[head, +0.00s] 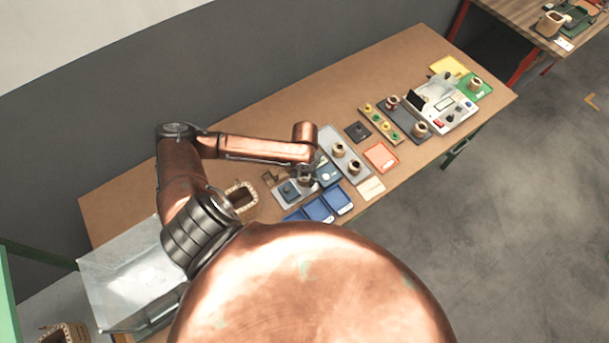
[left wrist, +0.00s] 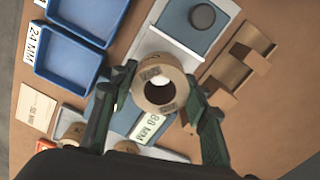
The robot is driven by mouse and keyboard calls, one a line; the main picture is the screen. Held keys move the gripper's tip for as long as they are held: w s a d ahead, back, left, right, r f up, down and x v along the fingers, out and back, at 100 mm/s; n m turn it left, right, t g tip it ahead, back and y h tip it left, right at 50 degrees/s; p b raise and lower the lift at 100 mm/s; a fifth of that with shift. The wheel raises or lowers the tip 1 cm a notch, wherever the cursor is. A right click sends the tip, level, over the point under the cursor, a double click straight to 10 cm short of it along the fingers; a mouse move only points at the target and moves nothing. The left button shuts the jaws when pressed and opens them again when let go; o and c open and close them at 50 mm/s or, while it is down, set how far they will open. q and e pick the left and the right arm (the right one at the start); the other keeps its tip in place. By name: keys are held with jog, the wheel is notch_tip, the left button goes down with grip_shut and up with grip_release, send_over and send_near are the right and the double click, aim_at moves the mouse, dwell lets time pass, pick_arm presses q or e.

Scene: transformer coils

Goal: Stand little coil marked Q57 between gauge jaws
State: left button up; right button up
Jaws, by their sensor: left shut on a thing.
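A small tan coil (left wrist: 152,73) with dark markings, too small to read, is in my left gripper (left wrist: 158,98) in the left wrist view; the two green fingers are shut on its sides. In the head view, the left gripper (head: 305,172) points down, with the coil (head: 305,181) under the wrist. The gauge has a grey base (left wrist: 160,42), a blue jaw block with a black knob (left wrist: 203,17) and another blue jaw block (left wrist: 128,118) with an MM label. From above, the coil is over the gap between the blocks. I cannot tell whether it touches the base. My right gripper is out of view.
Blue trays (head: 317,208) lie close in front of the gauge. A brown stand (left wrist: 244,62) is beside it. A grey tray (head: 331,137) with coils is to the right. A larger coil (head: 241,195) stands to the left. The table's back strip is clear.

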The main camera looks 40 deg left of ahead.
pick_arm(q)
jog(key=shift+f, duration=1.45)
jog(key=o, duration=1.5)
jog(key=shift+c, duration=0.2)
jog(key=shift+o, duration=0.4)
jog(key=o, duration=0.3)
jog(key=shift+o, duration=0.2)
jog(key=shift+r, duration=0.1)
notch_tip(320, 180, up, 8)
jog(key=p, duration=0.9)
jog(key=shift+p, duration=0.35)
